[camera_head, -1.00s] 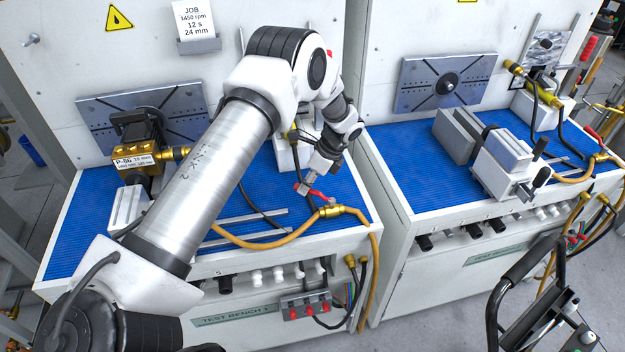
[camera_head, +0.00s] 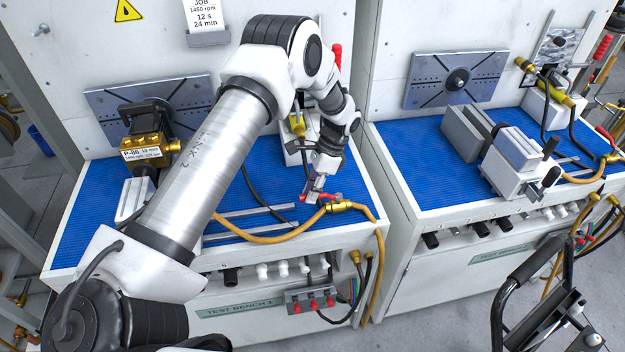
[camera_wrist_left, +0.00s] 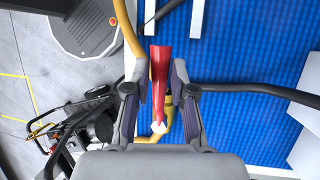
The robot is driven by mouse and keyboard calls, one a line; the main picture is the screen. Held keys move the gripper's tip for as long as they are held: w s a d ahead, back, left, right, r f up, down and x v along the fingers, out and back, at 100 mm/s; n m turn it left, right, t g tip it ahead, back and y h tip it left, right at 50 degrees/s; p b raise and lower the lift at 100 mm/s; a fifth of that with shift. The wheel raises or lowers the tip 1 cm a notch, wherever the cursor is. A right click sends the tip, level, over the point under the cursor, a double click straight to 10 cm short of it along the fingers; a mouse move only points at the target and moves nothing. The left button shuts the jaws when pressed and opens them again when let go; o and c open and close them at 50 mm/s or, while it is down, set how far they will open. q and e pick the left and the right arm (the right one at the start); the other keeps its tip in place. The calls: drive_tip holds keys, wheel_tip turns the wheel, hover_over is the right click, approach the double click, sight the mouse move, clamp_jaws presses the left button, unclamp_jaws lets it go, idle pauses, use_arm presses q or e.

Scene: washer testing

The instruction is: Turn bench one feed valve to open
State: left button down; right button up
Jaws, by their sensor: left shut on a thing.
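The bench one feed valve has a red lever handle (camera_head: 333,197) next to a brass fitting (camera_head: 340,206) near the front right of test bench one's blue mat. An orange hose (camera_head: 290,236) runs from the fitting. My left gripper (camera_head: 316,190) points down at the lever and partly hides it. In the left wrist view, the red lever (camera_wrist_left: 160,62) lies lengthwise between the two fingers of my left gripper (camera_wrist_left: 160,88), which is shut on it. The brass valve body (camera_wrist_left: 150,138) is partly hidden behind the gripper. My right gripper is not in view.
A brass pump (camera_head: 146,146) labelled P-86 sits on the left of the bench. My left arm crosses above the blue mat (camera_head: 85,215). A second bench (camera_head: 425,190) with a vise (camera_head: 515,160) stands to the right. A black-handled cart (camera_head: 545,290) is at lower right.

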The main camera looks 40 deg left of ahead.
use_arm(q)
drive_tip(key=shift+s+f, duration=0.3)
drive_tip(key=c, duration=1)
unclamp_jaws()
drive_tip(key=v, duration=1.2)
drive_tip(key=shift+w+a+r, duration=0.1)
